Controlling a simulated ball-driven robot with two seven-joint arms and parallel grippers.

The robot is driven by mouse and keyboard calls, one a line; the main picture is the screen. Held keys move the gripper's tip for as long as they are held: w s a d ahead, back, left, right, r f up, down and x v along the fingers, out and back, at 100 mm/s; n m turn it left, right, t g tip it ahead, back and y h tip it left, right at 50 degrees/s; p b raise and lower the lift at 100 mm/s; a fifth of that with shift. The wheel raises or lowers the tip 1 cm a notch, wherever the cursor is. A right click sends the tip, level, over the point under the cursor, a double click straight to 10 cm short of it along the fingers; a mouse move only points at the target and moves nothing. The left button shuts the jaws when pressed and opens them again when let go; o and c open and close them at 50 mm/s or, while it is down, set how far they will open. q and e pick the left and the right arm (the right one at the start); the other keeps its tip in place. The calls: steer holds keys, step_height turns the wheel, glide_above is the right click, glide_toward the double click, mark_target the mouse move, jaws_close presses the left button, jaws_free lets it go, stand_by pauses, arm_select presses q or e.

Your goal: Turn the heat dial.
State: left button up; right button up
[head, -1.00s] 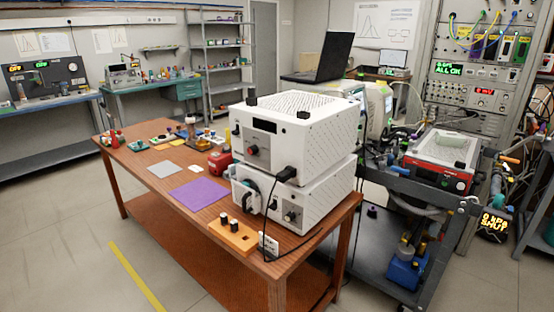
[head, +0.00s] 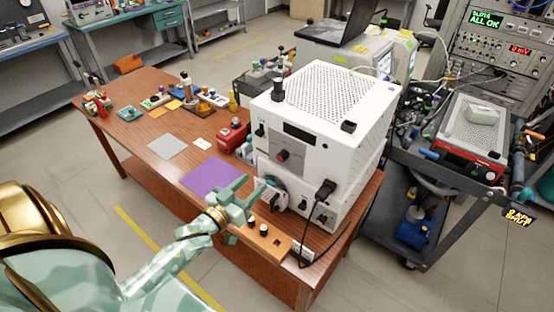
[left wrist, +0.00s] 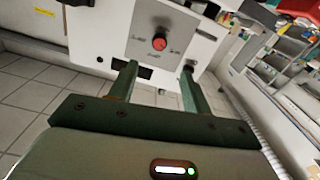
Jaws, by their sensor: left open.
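The heat dial appears to be the red knob (head: 283,155) on a grey panel on the front of the upper white instrument box (head: 310,110). In the left wrist view the red knob (left wrist: 159,43) sits in the middle of the grey panel, with small marks around it too small to read. My left gripper (head: 250,187) is open and empty, in front of the boxes and below left of the knob in the head view. In the left wrist view the knob lies beyond the fingertips (left wrist: 158,68), roughly between them, not touched. My right gripper is not in view.
An orange block with black knobs (head: 265,238) lies at the table's front edge, by my left wrist. A purple mat (head: 212,176) and a red device (head: 232,138) are left of the boxes. A black cable (head: 316,215) hangs down the front right.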

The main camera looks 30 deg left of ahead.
mark_target(280, 158)
arm_select(q)
steer(key=w, duration=0.8)
steer(key=w+d+b, duration=0.1)
steer(key=w, duration=0.3)
steer(key=shift+w, duration=0.15)
steer(key=c, duration=1)
